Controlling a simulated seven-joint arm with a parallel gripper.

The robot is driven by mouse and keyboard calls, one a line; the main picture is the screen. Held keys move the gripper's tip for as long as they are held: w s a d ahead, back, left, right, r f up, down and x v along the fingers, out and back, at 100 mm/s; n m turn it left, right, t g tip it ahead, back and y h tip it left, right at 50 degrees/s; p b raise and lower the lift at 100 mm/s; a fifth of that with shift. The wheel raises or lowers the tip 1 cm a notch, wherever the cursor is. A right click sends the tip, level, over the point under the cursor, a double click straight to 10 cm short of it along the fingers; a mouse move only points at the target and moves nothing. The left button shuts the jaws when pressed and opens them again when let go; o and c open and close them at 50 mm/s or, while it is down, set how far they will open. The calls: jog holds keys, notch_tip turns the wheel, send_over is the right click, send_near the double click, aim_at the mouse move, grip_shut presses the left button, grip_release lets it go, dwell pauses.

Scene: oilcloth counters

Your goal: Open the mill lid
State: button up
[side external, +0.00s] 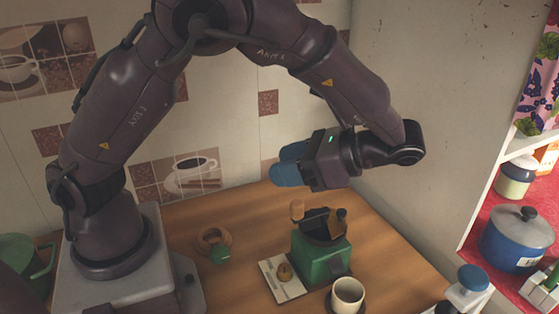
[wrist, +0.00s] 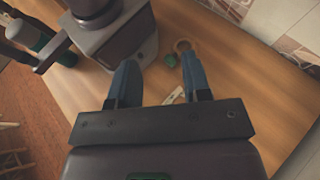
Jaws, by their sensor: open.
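The mill (side external: 322,260) stands on the wooden counter in the side external view, with a green box body and a dark top. A wooden crank knob (side external: 297,210) rises at its left, and a brown piece (side external: 341,213) stands at the right of the top. I cannot clearly make out the lid's edge or whether it is closed. My gripper (side external: 286,165) is in the air above the mill, apart from it, with blue fingers pointing left. In the wrist view my gripper (wrist: 162,78) is open and empty; the mill is not visible there.
A pale board (side external: 281,279) with a small brown item lies left of the mill. A cream cup (side external: 348,294) stands in front. A brown ring (side external: 212,238) and small green object (side external: 220,255) lie farther left. A wall and red shelf (side external: 490,270) bound the right.

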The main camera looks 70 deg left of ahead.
jog(key=shift+s+a+r, duration=0.15)
jog(key=shift+s+r, duration=0.2)
jog(key=shift+s, duration=0.45)
jog(key=shift+o, duration=0.2)
jog(key=n+t+h, duration=0.6)
jog(key=n+h, duration=0.3)
send_near(342, 211)
jog(key=x, duration=0.8)
jog(key=shift+f, duration=0.3)
